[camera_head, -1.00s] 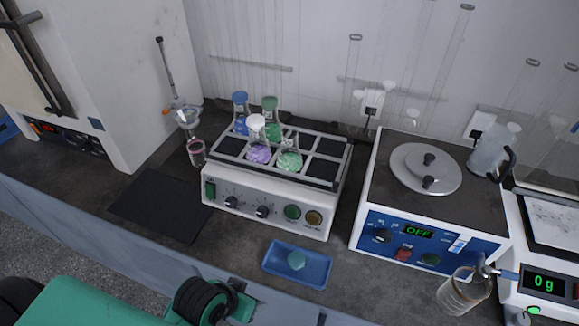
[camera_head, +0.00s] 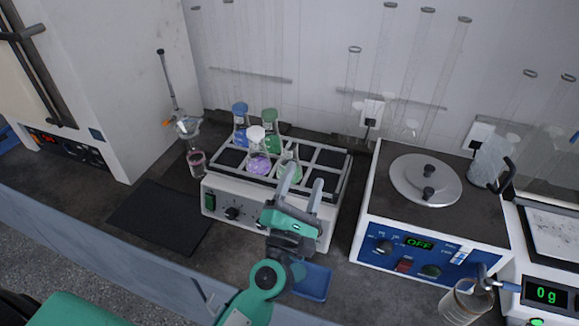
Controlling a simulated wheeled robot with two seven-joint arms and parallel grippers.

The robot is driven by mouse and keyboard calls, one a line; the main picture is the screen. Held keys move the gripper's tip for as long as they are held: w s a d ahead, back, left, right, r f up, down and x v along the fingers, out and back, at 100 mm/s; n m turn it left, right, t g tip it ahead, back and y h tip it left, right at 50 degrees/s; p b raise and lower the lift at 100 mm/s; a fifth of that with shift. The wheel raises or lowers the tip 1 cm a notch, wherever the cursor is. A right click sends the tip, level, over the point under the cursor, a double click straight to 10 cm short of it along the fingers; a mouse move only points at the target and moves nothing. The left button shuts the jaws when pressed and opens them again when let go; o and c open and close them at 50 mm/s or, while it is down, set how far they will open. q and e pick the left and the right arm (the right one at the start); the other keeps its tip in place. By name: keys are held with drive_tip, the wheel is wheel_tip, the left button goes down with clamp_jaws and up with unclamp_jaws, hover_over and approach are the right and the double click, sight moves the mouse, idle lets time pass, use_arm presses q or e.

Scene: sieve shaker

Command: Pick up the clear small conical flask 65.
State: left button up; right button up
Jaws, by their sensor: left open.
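A clear conical flask (camera_head: 284,160) without a cap, with green liquid, stands upright in the front of the shaker rack (camera_head: 343,170). I cannot read any number on it. Beside it are a white-capped flask with purple liquid (camera_head: 258,160), a blue-capped flask (camera_head: 240,122) and a green-capped flask (camera_head: 270,126). My left gripper (camera_head: 303,180) is open and empty, over the front right of the shaker. Its left finger partly hides the uncapped flask; contact does not show. My right gripper does not show.
The blue tray (camera_head: 318,286) lies below my left gripper, partly hidden. The sieve machine with a round lid (camera_head: 412,180) stands right of the shaker. A small pink-liquid beaker (camera_head: 197,164) stands left. The black mat (camera_head: 160,218) is bare.

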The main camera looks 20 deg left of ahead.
sight(291, 157)
use_arm(q)
drive_tip(key=w+a+f+n+g+y, duration=0.2)
drive_tip(key=w+n, duration=0.1)
drive_tip(key=n, duration=0.1)
drive_tip(key=w+a+f+n+g+y+p, duration=0.1)
drive_tip(key=w+a+f+n+g+y, duration=0.1)
drive_tip(key=w+n, duration=0.2)
drive_tip(key=w+a+f+n+g+y+p, duration=0.1)
drive_tip(key=w+a+f+n+g+y, duration=0.1)
drive_tip(key=w+n+y, duration=0.1)
drive_tip(key=shift+w+n, duration=0.7)
drive_tip(key=shift+n, duration=0.6)
drive_tip(key=shift+w+a+r+p, duration=0.15)
drive_tip(key=shift+w+r+p, duration=0.05)
drive_tip(key=shift+w+p, duration=0.2)
drive_tip(key=p+x, duration=0.1)
drive_tip(key=x, duration=0.2)
drive_tip(key=shift+w+a+r, duration=0.15)
drive_tip(key=shift+w+a, duration=0.3)
drive_tip(key=shift+w, duration=0.3)
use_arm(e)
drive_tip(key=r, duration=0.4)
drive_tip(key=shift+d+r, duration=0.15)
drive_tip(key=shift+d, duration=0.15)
use_arm(q)
drive_tip(key=shift+s, duration=0.1)
clamp_jaws()
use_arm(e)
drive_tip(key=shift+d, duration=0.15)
